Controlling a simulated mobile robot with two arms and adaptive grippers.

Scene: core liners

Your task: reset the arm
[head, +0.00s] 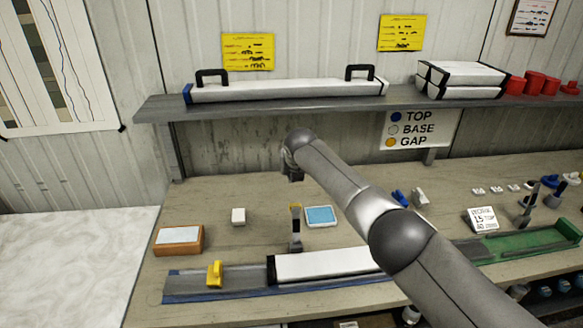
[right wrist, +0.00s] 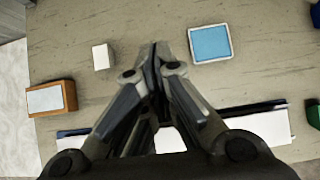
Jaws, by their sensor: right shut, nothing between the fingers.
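My right arm reaches in from the lower right in the head view, and its wrist hangs above the bench. My right gripper (head: 292,175) shows there only as a small dark part below the wrist. In the right wrist view my right gripper (right wrist: 155,52) points down at the bench, its fingers together and empty. Its tips appear between a white block (right wrist: 101,56) and a blue-topped tray (right wrist: 210,43). My left gripper is not in view.
A long white core liner (head: 325,265) lies in a rail at the bench front, near a yellow stop (head: 215,274). An orange box (head: 179,240) is at left. A shelf (head: 270,107) spans the back. A green rail (head: 525,243) is at right.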

